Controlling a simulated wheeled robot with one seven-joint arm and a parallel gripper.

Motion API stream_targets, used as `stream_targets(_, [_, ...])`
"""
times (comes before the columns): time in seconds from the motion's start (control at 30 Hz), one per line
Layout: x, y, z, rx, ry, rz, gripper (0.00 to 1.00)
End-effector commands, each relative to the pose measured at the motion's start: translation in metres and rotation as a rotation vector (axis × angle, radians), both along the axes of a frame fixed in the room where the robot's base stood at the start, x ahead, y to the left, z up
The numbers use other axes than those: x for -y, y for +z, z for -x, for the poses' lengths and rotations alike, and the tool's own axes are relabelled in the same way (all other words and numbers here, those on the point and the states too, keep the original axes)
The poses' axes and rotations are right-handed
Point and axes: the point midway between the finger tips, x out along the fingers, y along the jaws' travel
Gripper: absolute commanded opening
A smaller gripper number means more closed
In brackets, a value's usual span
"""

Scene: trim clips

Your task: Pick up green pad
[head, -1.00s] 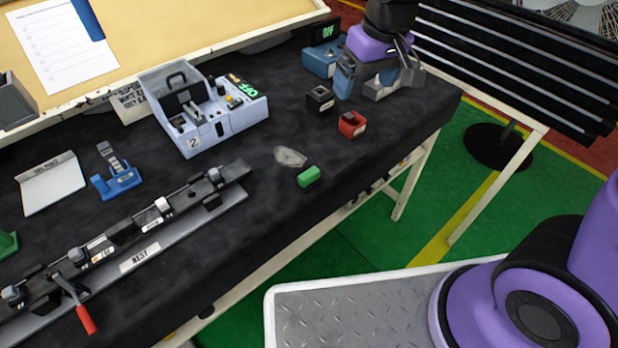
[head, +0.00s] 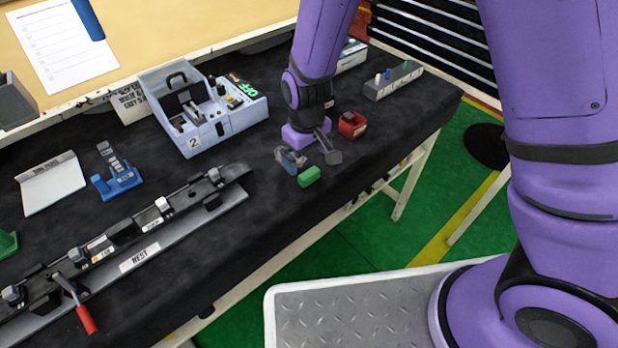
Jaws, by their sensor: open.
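The green pad (head: 309,176) is a small block lying on the dark table cover, near the table's front edge. My gripper (head: 309,160) points down just behind and above it in the head view. Its two fingers are spread apart, one to the upper left of the pad and one to the upper right. Nothing shows between the fingers, and I cannot tell their exact height above the table.
A red box (head: 352,125) stands close to the right of my gripper. A grey-blue fixture (head: 205,140) marked 2 stands to the left. A long rail (head: 140,255) labelled NEST runs to the lower left. A grey block with coloured pegs (head: 392,88) sits at the right.

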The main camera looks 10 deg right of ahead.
Motion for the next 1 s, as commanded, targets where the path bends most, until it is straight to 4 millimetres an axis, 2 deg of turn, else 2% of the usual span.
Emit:
stream_targets(0.1, [0.000,-0.014,0.000,-0.002,-0.002,0.001,0.94])
stream_targets(0.37, [0.002,-0.030,0.001,-0.002,-0.002,0.001,0.94])
stream_targets(0.6, [0.004,-0.062,0.003,-0.001,-0.003,0.001,0.94])
stream_targets(0.7, [0.004,-0.069,0.003,-0.001,-0.001,0.001,0.94])
stream_targets(1.0, [0.004,-0.073,0.002,0.002,-0.001,-0.001,0.94])
